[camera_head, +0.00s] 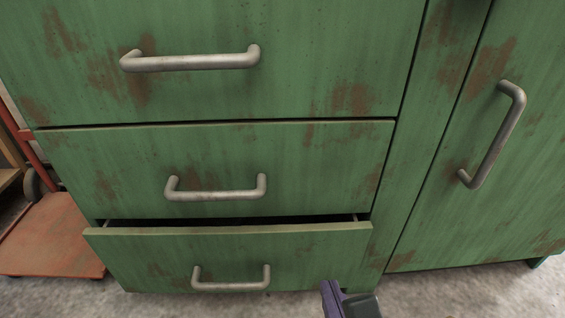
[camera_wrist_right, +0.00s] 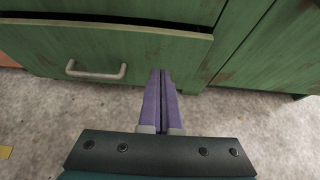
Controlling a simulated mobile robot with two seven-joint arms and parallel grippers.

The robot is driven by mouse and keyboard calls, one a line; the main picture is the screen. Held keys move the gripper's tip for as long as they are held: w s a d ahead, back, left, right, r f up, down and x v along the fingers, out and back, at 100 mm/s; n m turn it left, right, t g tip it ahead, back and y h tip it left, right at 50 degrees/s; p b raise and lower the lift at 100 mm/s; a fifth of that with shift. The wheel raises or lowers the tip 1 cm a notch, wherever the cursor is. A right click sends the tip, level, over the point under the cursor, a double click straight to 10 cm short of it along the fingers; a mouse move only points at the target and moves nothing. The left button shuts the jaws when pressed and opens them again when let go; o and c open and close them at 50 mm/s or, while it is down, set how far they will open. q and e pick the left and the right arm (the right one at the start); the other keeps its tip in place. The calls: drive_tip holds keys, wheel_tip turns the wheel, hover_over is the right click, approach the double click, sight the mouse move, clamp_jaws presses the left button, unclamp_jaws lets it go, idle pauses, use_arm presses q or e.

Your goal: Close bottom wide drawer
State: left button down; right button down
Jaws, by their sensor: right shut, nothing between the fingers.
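The bottom wide drawer (camera_head: 150,262) of the green, rust-stained cabinet stands partly open, with a dark gap above its top edge. Its grey bar handle (camera_head: 231,284) is at the front middle. The drawer also shows in the right wrist view (camera_wrist_right: 150,50), with its handle (camera_wrist_right: 96,74) left of my gripper. My right gripper (camera_head: 330,288) is shut and empty, at the lower right part of the drawer front. In the right wrist view its purple fingers (camera_wrist_right: 160,75) are together and point at the drawer front. Whether they touch it I cannot tell. My left gripper is out of view.
The middle drawer (camera_head: 290,165) and top drawer (camera_head: 230,95) above are shut. A cabinet door (camera_head: 530,150) with a slanted-looking handle (camera_head: 497,138) is at the right. A red cart (camera_head: 50,240) stands at the left.

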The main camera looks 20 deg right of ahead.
sight(316, 228)
drive_tip(key=b+x, duration=0.2)
drive_tip(key=x, duration=0.1)
drive_tip(key=b+x, duration=0.2)
drive_tip(key=x, duration=0.1)
drive_tip(key=r+b+x, duration=0.1)
drive_tip(key=b+x, duration=0.1)
drive_tip(key=x, duration=0.2)
drive_tip(key=shift+w+d+f, duration=0.1)
drive_tip(key=shift+w, duration=0.2)
drive_tip(key=shift+w+d, duration=0.2)
drive_tip(key=shift+w, duration=0.5)
drive_tip(key=w, duration=0.1)
drive_tip(key=w+d, duration=0.1)
drive_tip(key=w, duration=0.1)
drive_tip(key=shift+b, duration=0.35)
drive_tip(key=shift+d, duration=0.1)
